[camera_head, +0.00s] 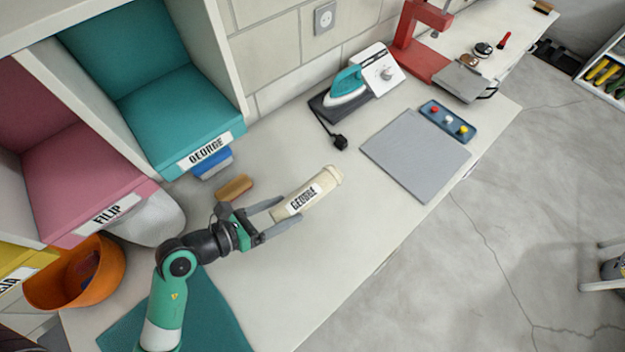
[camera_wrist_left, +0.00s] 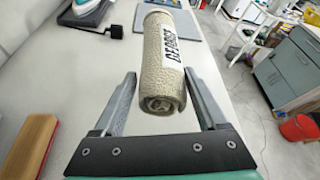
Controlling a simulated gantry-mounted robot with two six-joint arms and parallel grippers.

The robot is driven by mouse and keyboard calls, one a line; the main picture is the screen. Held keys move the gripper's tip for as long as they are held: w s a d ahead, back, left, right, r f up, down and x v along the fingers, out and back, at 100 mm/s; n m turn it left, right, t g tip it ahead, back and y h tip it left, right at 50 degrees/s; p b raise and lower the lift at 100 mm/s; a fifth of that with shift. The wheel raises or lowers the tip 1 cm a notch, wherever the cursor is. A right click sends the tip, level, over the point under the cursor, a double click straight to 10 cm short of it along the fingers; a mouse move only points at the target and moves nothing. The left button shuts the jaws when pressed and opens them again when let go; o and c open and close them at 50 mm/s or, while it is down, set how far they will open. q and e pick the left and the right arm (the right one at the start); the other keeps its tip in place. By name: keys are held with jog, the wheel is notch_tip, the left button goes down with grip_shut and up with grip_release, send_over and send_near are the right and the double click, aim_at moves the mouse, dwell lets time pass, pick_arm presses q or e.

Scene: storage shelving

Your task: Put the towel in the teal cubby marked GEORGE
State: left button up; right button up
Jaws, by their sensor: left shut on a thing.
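The towel (camera_head: 318,187) is a rolled cream cloth with a white label reading GEORGE. My left gripper (camera_head: 289,212) is shut on its near end, with one finger on each side. In the left wrist view the towel (camera_wrist_left: 161,65) lies between the fingertips (camera_wrist_left: 160,80), pointing away with its spiral end facing me. How far it is above the worktop is hard to tell. The teal cubby (camera_head: 181,112), marked GEORGE on its front lip, is at the upper left, up and left of the gripper, and looks empty. My right gripper is not in view.
A pink cubby (camera_head: 82,180) marked FILIP adjoins the teal one, with an orange bowl (camera_head: 105,275) below. A brown block (camera_head: 235,187) and blue object (camera_head: 213,165) lie under the teal cubby's lip. An iron (camera_head: 347,88) and grey board (camera_head: 414,155) stand beyond the towel.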

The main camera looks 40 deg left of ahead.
pick_arm(q)
jog(key=w+a+f+b, duration=0.1)
jog(key=w+f, duration=0.1)
jog(key=w, duration=0.1)
jog(key=w+a+f+b, duration=0.1)
jog(key=w+a+f, duration=0.1)
jog(key=w+f, duration=0.1)
jog(key=w+a+f+b, duration=0.1)
jog(key=w+a+f, duration=0.1)
jog(key=w+f, duration=0.1)
jog(key=shift+w+a+f, duration=0.1)
jog(key=shift+w+a, duration=0.1)
jog(key=shift+w, duration=0.25)
jog(key=shift+w+a+f, duration=0.1)
jog(key=shift+w+f, duration=0.05)
jog(key=shift+w, duration=0.05)
jog(key=shift+w+a+f+b, duration=0.1)
jog(key=shift+w+f+b, duration=0.1)
jog(key=shift+f+b, duration=1.15)
jog(key=shift+f+p, duration=0.35)
jog(key=shift+f, duration=0.15)
jog(key=o, duration=1.5)
jog(key=shift+f, duration=0.1)
jog(key=shift+r, duration=0.25)
jog(key=p+v, duration=0.2)
jog(key=v, duration=1)
